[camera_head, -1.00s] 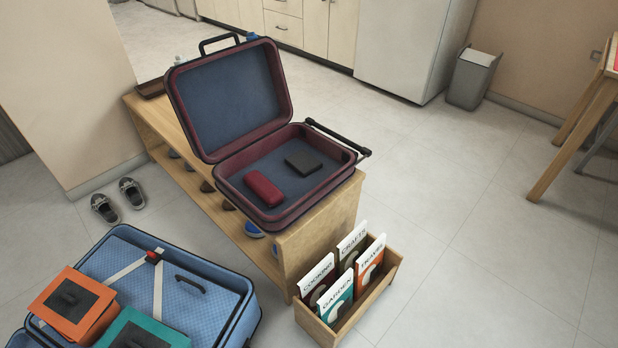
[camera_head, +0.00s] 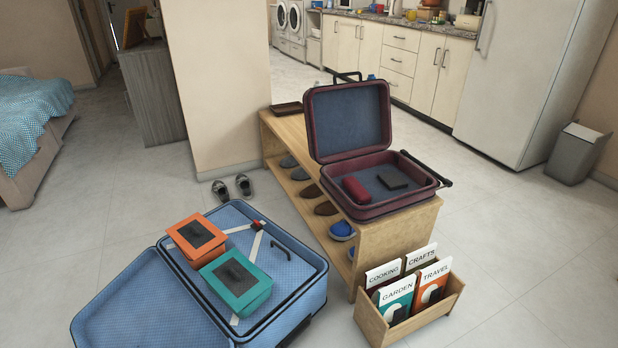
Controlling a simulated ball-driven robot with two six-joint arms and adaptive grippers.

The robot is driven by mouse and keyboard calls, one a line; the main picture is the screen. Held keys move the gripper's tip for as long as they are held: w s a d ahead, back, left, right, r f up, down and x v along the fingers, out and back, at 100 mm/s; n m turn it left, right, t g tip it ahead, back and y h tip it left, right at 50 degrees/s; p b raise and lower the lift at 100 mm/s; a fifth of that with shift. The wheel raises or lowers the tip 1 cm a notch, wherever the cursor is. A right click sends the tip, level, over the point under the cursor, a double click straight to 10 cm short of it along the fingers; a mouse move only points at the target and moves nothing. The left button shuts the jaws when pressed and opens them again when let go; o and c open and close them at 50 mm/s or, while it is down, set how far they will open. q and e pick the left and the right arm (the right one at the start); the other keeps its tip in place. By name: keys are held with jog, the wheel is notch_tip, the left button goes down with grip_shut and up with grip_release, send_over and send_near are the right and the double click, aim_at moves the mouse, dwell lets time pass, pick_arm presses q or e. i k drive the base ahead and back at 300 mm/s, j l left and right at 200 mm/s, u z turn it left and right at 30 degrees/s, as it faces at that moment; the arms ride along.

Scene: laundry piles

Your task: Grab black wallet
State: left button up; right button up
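The black wallet (camera_head: 392,178) is a small flat dark block. It lies inside the open dark red suitcase (camera_head: 398,210), on the blue lining of its lower half. A red case (camera_head: 356,190) lies to its left in the same half. The suitcase stands on top of a wooden shoe bench (camera_head: 388,248), with its lid raised at the back. Neither of my grippers is in view.
A wooden box (camera_head: 412,327) of several books stands on the floor at the bench's front end. A large blue suitcase (camera_head: 135,310) lies open at left, holding an orange box (camera_head: 196,238) and a teal box (camera_head: 236,282).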

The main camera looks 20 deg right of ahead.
aim_at(393, 180)
jog(key=l+u, duration=0.3)
jog(key=u, duration=0.15)
jog(key=l+u, duration=0.25)
jog(key=u, duration=0.2)
jog(key=l+u, duration=0.3)
jog(key=u, duration=0.15)
jog(key=k+l+u, duration=0.1)
jog(key=l+u, duration=0.15)
jog(key=u, duration=0.15)
jog(key=k+l, duration=0.2)
jog(key=l, duration=0.15)
jog(key=k+l, duration=0.15)
jog(key=l, duration=0.2)
jog(key=k+l, duration=0.2)
jog(key=l, duration=0.15)
jog(key=k+l, duration=0.2)
jog(key=l, duration=0.2)
jog(key=k+l, duration=0.15)
jog(key=l, duration=0.2)
jog(key=k+l, duration=0.2)
jog(key=l, duration=0.15)
